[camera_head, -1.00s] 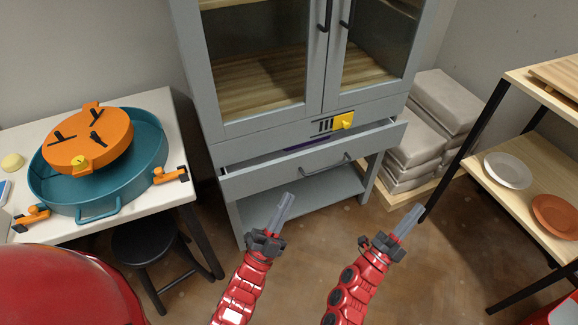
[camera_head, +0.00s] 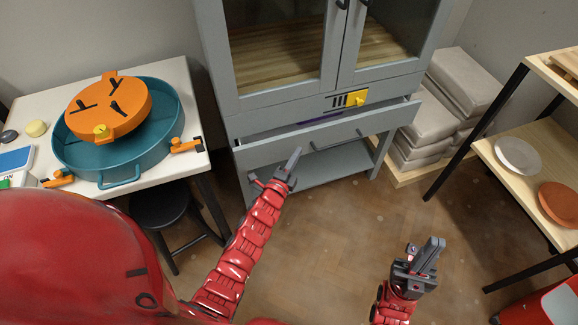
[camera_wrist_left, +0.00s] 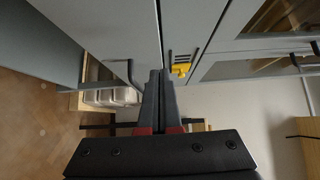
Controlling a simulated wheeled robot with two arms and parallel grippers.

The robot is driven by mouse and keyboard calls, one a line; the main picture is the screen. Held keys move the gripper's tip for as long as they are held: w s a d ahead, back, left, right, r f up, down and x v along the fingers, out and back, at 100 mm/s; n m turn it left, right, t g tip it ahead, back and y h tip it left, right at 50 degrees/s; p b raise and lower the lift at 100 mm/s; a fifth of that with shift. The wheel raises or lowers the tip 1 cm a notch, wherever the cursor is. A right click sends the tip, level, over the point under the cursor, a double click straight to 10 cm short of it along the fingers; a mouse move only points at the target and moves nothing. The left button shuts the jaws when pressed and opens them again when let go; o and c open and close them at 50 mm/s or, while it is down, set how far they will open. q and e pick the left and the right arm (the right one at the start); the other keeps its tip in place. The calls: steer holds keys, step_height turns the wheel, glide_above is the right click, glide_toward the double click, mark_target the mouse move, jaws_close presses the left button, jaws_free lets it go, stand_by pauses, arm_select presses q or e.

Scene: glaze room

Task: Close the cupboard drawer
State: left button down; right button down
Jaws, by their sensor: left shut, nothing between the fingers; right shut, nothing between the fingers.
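The grey cupboard (camera_head: 284,105) stands ahead with two glass doors above. Its drawer (camera_head: 270,151) below the doors is pulled partly out, with a dark handle (camera_head: 338,140) on its front and something purple (camera_head: 322,117) showing inside. My left gripper (camera_head: 294,158) is shut and empty, in front of the left part of the drawer front; whether it touches cannot be told. In the left wrist view the closed fingers (camera_wrist_left: 160,88) point at the drawer front (camera_wrist_left: 108,28), with the handle (camera_wrist_left: 130,72) beside them. My right gripper (camera_head: 431,250) is shut and empty, low over the floor at right.
A white table (camera_head: 172,75) with a teal basin (camera_head: 160,140) and an orange round piece (camera_head: 130,117) stands at left, a black stool (camera_head: 160,207) beside it. Stacked grey bags (camera_head: 432,118) and a wooden shelf (camera_head: 500,165) are at right. The floor between is clear.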

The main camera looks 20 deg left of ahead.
mark_target(299, 135)
arm_select(q)
steer(key=w, duration=0.1)
steer(key=w+a, duration=0.1)
steer(key=w, duration=0.1)
steer(key=shift+w+a, duration=0.2)
steer(key=shift+a, duration=0.1)
steer(key=shift+w+a, duration=0.25)
steer(key=shift+w, duration=0.15)
steer(key=shift+a, duration=0.1)
steer(key=shift+w, duration=0.1)
